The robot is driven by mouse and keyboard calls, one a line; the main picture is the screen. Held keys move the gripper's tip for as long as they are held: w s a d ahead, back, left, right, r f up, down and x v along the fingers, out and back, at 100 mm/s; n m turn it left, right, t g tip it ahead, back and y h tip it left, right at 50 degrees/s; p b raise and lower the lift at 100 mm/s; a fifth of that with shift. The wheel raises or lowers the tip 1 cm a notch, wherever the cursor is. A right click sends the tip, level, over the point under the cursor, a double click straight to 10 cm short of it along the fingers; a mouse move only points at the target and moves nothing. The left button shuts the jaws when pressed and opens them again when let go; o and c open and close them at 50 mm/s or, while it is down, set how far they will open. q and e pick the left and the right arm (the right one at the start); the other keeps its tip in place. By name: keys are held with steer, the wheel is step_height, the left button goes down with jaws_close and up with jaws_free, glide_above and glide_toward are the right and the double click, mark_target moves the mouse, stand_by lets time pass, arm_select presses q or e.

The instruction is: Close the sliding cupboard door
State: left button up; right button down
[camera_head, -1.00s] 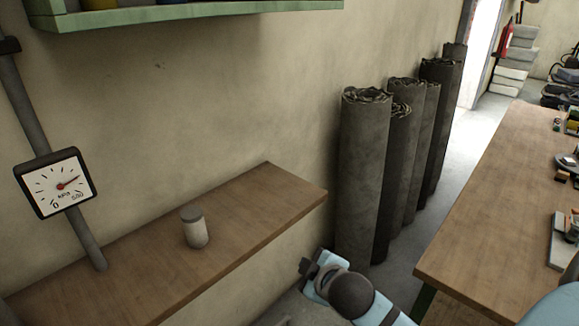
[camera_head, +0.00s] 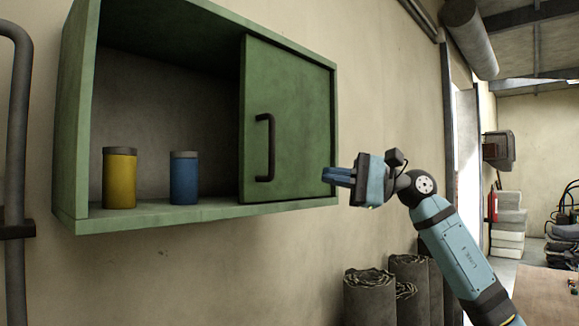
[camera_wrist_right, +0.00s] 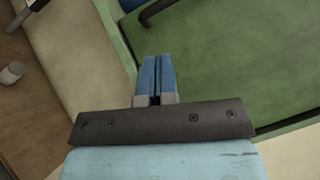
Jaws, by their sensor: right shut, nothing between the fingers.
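The green wall cupboard (camera_head: 75,130) is open on its left half. Its green sliding door (camera_head: 300,130) covers the right half and carries a dark vertical handle (camera_head: 266,148) near its left edge. My right gripper (camera_head: 328,176) is shut and empty, in front of the door's right edge and to the right of the handle. In the right wrist view its blue fingers (camera_wrist_right: 154,76) are pressed together, with the green door surface (camera_wrist_right: 240,60) behind them and a dark bar, seemingly the handle (camera_wrist_right: 155,10), beyond. My left gripper is not in view.
A yellow canister (camera_head: 119,180) and a blue canister (camera_head: 184,180) stand on the cupboard floor in the open half. Dark sheet rolls (camera_head: 370,300) stand below on the right. A grey pipe (camera_head: 16,130) runs up the wall at left.

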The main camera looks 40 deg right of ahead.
steer(key=s+d+r+n+h, duration=0.2)
steer(key=d+r+h, duration=0.1)
steer(key=d, duration=0.1)
steer(key=s+a+p+x, duration=0.2)
steer(key=p+x, duration=0.2)
steer(key=x, duration=0.8)
steer(key=shift+w+a+r, duration=0.15)
steer(key=shift+a+r, duration=0.05)
steer(key=shift+a, duration=0.1)
steer(key=shift+a, duration=0.1)
